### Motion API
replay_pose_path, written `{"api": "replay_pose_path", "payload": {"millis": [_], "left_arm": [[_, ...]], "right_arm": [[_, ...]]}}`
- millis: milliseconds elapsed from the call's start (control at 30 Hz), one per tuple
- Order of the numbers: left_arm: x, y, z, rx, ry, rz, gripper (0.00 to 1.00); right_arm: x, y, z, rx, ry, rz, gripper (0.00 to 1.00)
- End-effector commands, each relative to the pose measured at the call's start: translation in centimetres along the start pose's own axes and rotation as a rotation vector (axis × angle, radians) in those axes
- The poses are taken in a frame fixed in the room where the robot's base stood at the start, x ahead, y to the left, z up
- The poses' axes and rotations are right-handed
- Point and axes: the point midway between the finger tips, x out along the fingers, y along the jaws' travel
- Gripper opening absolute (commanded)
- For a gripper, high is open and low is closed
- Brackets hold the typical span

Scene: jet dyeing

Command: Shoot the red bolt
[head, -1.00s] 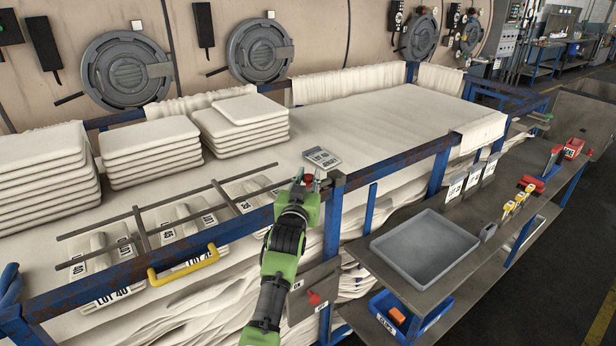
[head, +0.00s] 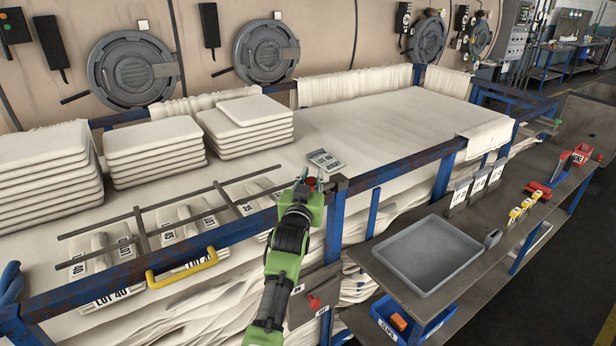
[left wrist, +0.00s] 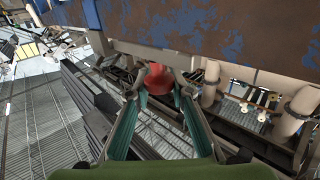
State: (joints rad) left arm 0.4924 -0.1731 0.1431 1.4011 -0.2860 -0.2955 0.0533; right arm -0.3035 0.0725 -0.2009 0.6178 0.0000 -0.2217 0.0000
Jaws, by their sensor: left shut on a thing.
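The red bolt's knob (head: 311,182) stands at the blue rail near the corner post. It also shows in the left wrist view as a red rounded end (left wrist: 157,82). My left gripper (head: 312,181) is at the rail with its green arm reaching up from below. In the left wrist view its two teal-lined fingers (left wrist: 157,92) lie on either side of the red knob and are shut on it. The bolt's lower part and its seat are hidden by the fingers and rail. My right gripper is in neither view.
A grey panel with a red handle (head: 314,302) is below the rail. A yellow handle (head: 182,268) is on the rail at left. A grey tray (head: 428,254) sits on the right shelf.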

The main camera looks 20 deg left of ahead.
Motion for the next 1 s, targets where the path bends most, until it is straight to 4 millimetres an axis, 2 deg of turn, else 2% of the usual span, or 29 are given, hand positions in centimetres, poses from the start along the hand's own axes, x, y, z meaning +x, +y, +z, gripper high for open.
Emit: {"api": "replay_pose_path", "payload": {"millis": [33,333,367,400,433,1000], "left_arm": [[-0.05,1.31,0.34,-0.009,-0.008,0.019,0.0],[-0.07,1.31,0.43,-0.01,-0.01,0.019,0.0],[-0.07,1.31,0.43,-0.01,-0.01,0.019,0.26],[-0.07,1.31,0.45,-0.009,-0.01,0.019,0.36],[-0.07,1.28,0.46,-0.009,-0.01,0.019,0.39],[-0.1,1.12,0.35,-0.006,-0.008,0.016,0.39]], "right_arm": [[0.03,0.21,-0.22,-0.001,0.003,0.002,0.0],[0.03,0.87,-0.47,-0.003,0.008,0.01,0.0],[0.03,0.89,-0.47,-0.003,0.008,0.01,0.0],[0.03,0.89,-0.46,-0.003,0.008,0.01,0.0],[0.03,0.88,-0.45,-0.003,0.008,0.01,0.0],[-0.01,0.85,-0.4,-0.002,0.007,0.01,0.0]]}}
